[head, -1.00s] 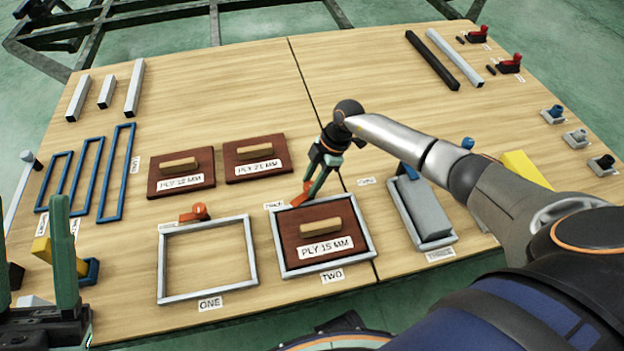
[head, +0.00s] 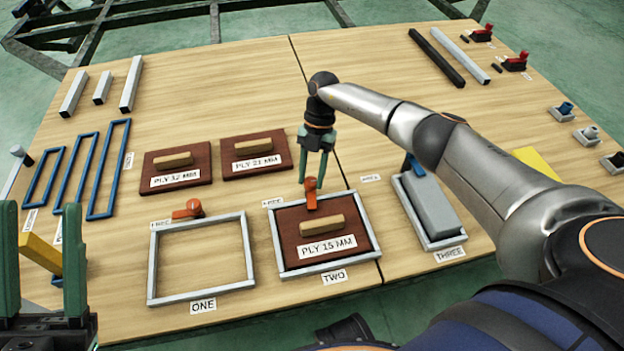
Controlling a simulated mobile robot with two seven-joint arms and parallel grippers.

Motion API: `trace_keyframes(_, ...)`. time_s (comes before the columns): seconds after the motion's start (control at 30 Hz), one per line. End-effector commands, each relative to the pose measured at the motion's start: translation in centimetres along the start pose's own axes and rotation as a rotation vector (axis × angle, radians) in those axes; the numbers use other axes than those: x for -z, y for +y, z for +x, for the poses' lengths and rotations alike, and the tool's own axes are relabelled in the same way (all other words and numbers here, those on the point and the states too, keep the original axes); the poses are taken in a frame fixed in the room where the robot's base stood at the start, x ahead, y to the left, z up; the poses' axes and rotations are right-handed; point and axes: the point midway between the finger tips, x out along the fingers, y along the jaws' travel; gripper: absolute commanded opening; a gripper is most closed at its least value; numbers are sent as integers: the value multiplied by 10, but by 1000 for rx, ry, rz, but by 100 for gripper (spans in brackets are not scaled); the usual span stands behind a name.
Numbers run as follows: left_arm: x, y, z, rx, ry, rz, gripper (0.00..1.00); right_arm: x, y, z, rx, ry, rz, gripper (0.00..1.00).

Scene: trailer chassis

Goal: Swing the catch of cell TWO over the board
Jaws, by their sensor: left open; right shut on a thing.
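Cell TWO is a grey frame (head: 276,243) holding a dark red-brown board (head: 290,218) with a wooden handle, labelled PLY 15 MM. The orange catch (head: 311,200) sits at the middle of the frame's far side. Its arm points toward the front, over the far edge of the board. My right gripper (head: 312,180) points down at the catch and is shut on it, its green fingers either side of the catch's upper end. My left gripper (head: 40,262) is open and empty at the lower left.
Cell ONE's frame (head: 153,262) is empty, its orange catch (head: 188,210) turned sideways. Cell THREE (head: 404,208) holds a grey block (head: 430,205). Boards PLY 12 MM (head: 150,180) and PLY 21 MM (head: 230,165) lie behind. The table's far middle is clear.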

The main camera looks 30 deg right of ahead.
Motion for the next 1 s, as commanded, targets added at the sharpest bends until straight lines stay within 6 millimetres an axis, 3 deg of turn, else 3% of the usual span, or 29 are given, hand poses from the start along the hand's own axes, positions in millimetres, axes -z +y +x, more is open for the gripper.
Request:
trace_keyframes(0.33,-12,7,-10,-2,-9,8,50,-1,1,1,61,-3,-145,0)
trace_keyframes(0.93,-13,6,-10,6,-11,7,50,-1,0,1,76,-2,-176,0)
trace_keyframes(0.97,-13,6,-10,6,-11,7,50,-1,0,1,76,-2,-176,45)
trace_keyframes(1.0,-13,6,-10,6,-10,7,50,-1,0,1,76,-1,-176,50)
